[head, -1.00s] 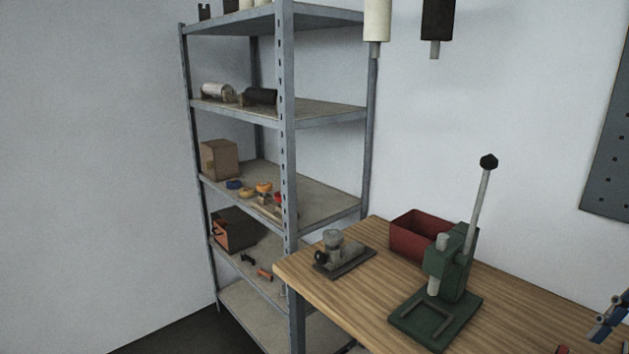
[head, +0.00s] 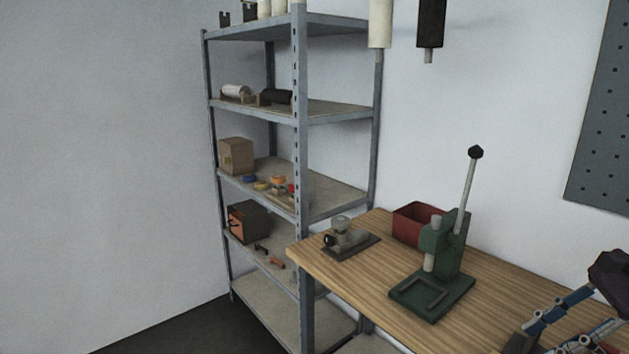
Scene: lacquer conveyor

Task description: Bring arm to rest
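My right gripper (head: 552,343) comes in at the lower right corner of the head view, over the right part of the wooden bench (head: 375,305). It has a dark body and blue and silver finger links pointing down and left. Its two fingers stand apart, and I see nothing between them. The bottom edge of the picture cuts off part of the fingers. My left gripper is not in view.
On the bench stand a green lever press (head: 440,260), a red bin (head: 412,222) and a small grey device on a dark plate (head: 348,240). A metal shelf rack (head: 301,180) stands left of it. A pegboard (head: 602,125) hangs on the wall.

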